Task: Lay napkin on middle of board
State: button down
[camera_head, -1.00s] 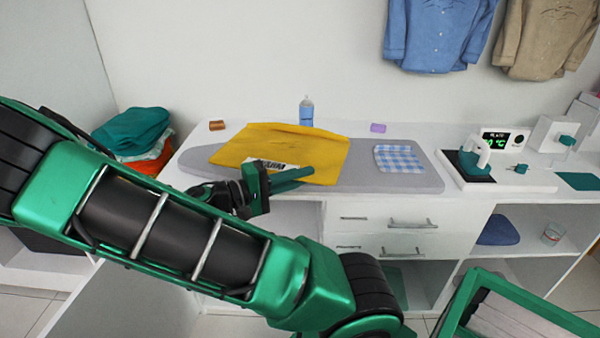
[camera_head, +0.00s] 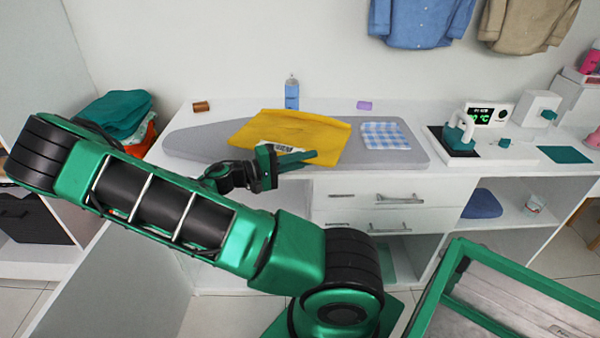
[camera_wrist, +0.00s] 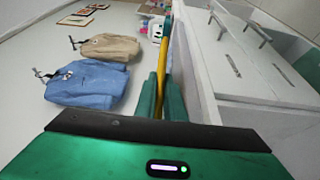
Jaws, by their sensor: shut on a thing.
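The grey board (camera_head: 190,142) lies along the left and middle of the white counter. A large yellow cloth (camera_head: 315,135) covers its middle, with a black-and-white printed strip near its front edge. My gripper (camera_head: 305,157) is at the board's front edge, its green fingers shut on the cloth's near edge. The wrist view shows the yellow cloth (camera_wrist: 175,58) edge-on between the fingers (camera_wrist: 168,75). I cannot tell how much of the cloth rests on the board. A small blue-and-white checked cloth (camera_head: 386,136) lies flat on the board, right of the yellow cloth.
A spray bottle (camera_head: 292,93), a brown item (camera_head: 201,106) and a purple item (camera_head: 364,105) stand behind the board. An iron (camera_head: 459,133) is on its station at right. Drawers (camera_head: 368,190) are below the counter. Folded clothes (camera_head: 117,116) are at left.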

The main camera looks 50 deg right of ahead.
jog(key=shift+f, duration=2)
jog(key=c, duration=1.8)
grip_release()
jog(key=shift+c, duration=0.2)
